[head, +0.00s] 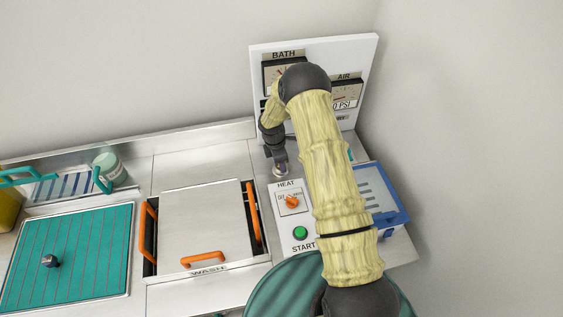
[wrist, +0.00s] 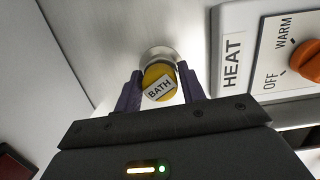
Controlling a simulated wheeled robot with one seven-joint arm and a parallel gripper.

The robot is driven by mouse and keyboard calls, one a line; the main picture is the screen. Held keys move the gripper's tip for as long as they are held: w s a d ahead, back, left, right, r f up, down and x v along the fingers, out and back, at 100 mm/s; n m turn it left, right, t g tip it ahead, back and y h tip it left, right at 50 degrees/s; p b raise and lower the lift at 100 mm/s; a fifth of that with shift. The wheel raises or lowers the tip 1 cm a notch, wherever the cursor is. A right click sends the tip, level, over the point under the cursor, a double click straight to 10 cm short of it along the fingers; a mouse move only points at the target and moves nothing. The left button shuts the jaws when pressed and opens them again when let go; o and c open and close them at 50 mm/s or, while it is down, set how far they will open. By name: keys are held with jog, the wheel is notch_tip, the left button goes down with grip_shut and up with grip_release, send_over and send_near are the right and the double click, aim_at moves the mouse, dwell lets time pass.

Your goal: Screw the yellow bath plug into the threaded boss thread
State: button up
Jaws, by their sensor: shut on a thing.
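The yellow bath plug (wrist: 158,84), with a white BATH label, is between the purple fingers of my gripper (wrist: 158,72) in the wrist view. The fingers are shut on it from both sides. A round silver metal rim, the threaded boss (wrist: 157,52), shows directly behind the plug. The plug overlaps the boss and looks lined up with it; how deep it sits, and the thread itself, are hidden. In the head view my gripper (head: 279,163) points down at the metal deck left of my arm, and the plug is too small and covered to make out.
The HEAT panel (head: 284,217), with an orange knob (head: 292,202) and green START button (head: 300,233), is close beside my gripper. A BATH and AIR gauge board (head: 313,50) stands behind. The WASH lid (head: 205,225) lies left, a blue tray (head: 398,217) right.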

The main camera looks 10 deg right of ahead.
jog(key=shift+m, duration=0.9)
jog(key=shift+m+b, duration=0.45)
jog(key=shift+m, duration=0.35)
jog(key=o, duration=1)
jog(key=shift+r, duration=0.1)
notch_tip(320, 180, up, 12)
jog(key=a, duration=0.1)
jog(key=shift+w+a, duration=0.25)
jog(key=shift+a, duration=0.1)
